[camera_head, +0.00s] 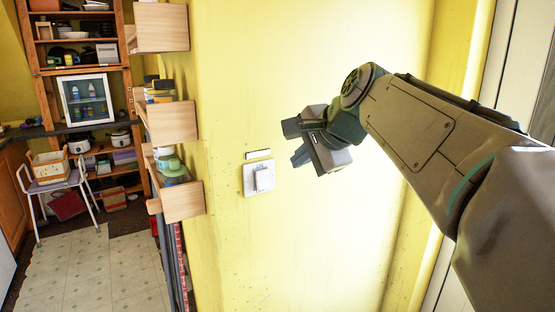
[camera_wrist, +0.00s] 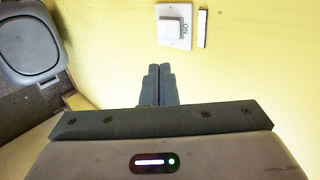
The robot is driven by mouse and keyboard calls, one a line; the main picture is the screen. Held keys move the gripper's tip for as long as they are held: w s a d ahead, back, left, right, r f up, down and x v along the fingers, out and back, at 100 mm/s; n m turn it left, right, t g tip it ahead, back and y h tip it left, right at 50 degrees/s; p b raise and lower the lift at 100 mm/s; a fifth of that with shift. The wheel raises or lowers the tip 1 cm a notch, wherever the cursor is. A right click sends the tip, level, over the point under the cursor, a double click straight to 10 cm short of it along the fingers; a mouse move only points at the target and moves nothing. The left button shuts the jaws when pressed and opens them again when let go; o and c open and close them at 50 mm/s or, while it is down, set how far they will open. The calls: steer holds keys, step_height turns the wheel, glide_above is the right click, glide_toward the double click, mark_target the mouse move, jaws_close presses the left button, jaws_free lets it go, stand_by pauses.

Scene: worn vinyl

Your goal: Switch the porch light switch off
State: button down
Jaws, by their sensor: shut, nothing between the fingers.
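The porch light switch (camera_head: 258,179) is a white plate with a raised rocker on the yellow wall. A small pale label strip (camera_head: 259,154) is just above it. In the wrist view the switch (camera_wrist: 174,25) is at the top, with "ON" readable sideways at the rocker's right edge. My gripper (camera_head: 295,142) is up and to the right of the switch in the head view, apart from it. In the wrist view its fingertips (camera_wrist: 160,68) are together and empty, with a stretch of bare wall between them and the switch.
Wooden wall shelves (camera_head: 172,122) holding small items stick out left of the switch. A shelving unit (camera_head: 82,75) and a chair (camera_head: 60,180) stand farther back. A grey lidded object (camera_wrist: 30,45) is at the wrist view's left. The wall right of the switch is bare.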

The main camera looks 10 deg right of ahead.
steer(key=s+f+n+g+h, duration=0.1)
steer(key=s+f+n+g, duration=0.2)
steer(key=s+f+n, duration=0.4)
steer(key=s+f+n+g+h, duration=0.2)
steer(key=s+f+n, duration=0.5)
steer(key=s+f, duration=0.5)
step_height(320, 180, down, 8)
steer(key=shift+s+a+f+g, duration=0.15)
steer(key=shift+a+g, duration=0.25)
steer(key=shift+g, duration=0.2)
